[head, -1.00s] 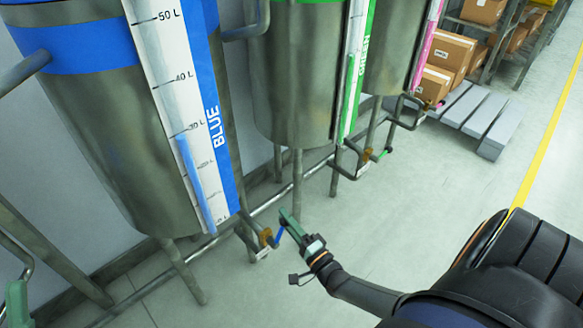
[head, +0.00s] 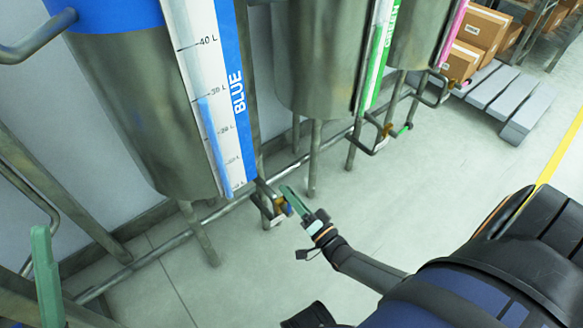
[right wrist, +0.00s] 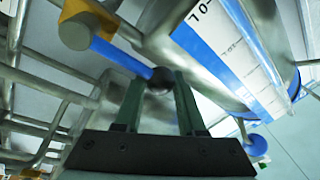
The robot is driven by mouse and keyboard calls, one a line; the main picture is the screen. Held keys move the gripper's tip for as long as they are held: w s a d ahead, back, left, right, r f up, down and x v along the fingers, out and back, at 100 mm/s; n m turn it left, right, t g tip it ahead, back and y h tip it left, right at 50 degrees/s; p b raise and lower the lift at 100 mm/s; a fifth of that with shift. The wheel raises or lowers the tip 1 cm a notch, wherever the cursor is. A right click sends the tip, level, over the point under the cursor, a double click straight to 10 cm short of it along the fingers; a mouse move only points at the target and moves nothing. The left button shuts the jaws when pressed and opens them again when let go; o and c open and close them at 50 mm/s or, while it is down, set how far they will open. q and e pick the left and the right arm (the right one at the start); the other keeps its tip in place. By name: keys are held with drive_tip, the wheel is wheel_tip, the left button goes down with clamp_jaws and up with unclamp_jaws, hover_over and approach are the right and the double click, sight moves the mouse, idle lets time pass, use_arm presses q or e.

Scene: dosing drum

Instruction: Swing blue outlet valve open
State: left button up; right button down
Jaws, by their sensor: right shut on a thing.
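The blue drum (head: 150,120) is a steel tank with a blue band and a litre scale (head: 205,85), whose blue bar tops out near 30 L. Its outlet valve (head: 278,206) sits low beside the drum on a pipe. The blue valve handle (right wrist: 122,55) ends in a dark round knob between the green fingers of my right gripper (right wrist: 160,82). My right gripper (head: 290,198) is shut on this handle and partly hides it in the head view. My left gripper (head: 46,275) shows as a green finger at the lower left, away from the valve; its opening is unclear.
The green-labelled drum (head: 315,60) and a pink-labelled drum (head: 425,35) stand farther right, with their own outlet pipes. A grey pallet (head: 505,95) with cardboard boxes (head: 480,30) is at the back right. The floor (head: 420,190) right of the drums is clear.

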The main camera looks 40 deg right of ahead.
drive_tip(key=shift+w+a+f, duration=0.1)
drive_tip(key=shift+a, duration=0.45)
drive_tip(key=c, duration=0.5)
unclamp_jaws()
drive_tip(key=shift+f, duration=0.1)
drive_tip(key=shift+s+d+f, duration=0.1)
drive_tip(key=shift+s+f, duration=0.05)
drive_tip(key=shift+s, duration=0.5)
drive_tip(key=p+v, duration=0.1)
drive_tip(key=v, duration=1)
drive_tip(key=shift+d, duration=0.25)
drive_tip(key=shift+s, duration=0.1)
